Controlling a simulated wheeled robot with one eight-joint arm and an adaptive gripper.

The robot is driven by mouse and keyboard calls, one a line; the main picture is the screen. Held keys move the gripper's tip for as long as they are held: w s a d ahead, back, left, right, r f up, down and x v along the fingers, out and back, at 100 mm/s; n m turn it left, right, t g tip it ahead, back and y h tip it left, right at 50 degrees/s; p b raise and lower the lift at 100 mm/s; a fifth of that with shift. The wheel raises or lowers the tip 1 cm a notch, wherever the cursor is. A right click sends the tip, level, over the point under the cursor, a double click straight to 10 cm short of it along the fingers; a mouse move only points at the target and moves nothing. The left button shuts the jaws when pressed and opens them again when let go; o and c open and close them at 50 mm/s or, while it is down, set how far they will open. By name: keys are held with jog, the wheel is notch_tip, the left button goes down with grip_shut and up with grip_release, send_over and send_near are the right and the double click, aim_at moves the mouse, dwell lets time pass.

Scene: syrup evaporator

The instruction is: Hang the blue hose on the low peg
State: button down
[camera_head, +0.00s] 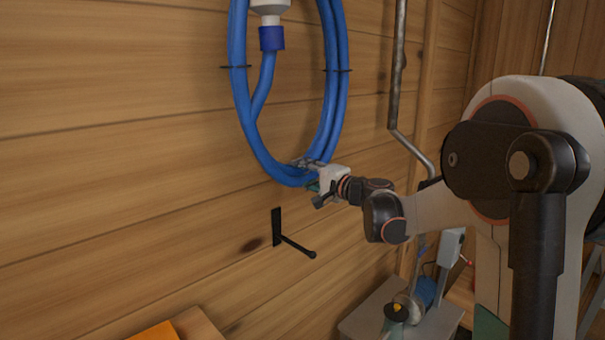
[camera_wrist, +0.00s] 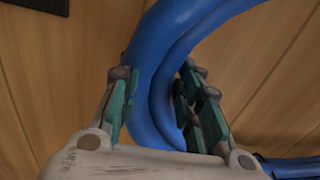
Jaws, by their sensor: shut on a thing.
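The blue hose (camera_head: 238,85) is coiled in a tall loop with dark ties, and a white and blue fitting shows near its top. The top of the coil is out of the head view. My gripper (camera_head: 308,165) is shut on the bottom of the coil, at its lower right. In the wrist view the blue hose (camera_wrist: 148,85) passes between the teal-padded fingers of my gripper (camera_wrist: 155,90). The low peg (camera_head: 297,246) is a black rod on a small black wall plate, below the coil and apart from it.
The wooden plank wall (camera_head: 110,170) is behind the coil and peg. A grey metal pipe (camera_head: 397,80) runs down the wall to the right. A grey bench (camera_head: 365,322) with equipment stands low at right. An orange object (camera_head: 155,332) shows at the bottom left.

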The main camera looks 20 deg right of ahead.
jog(key=shift+s+r, duration=0.15)
jog(key=shift+r, duration=0.65)
jog(key=shift+r+p, duration=0.6)
jog(key=shift+r, duration=0.45)
jog(key=v, duration=2)
dwell(1.6)
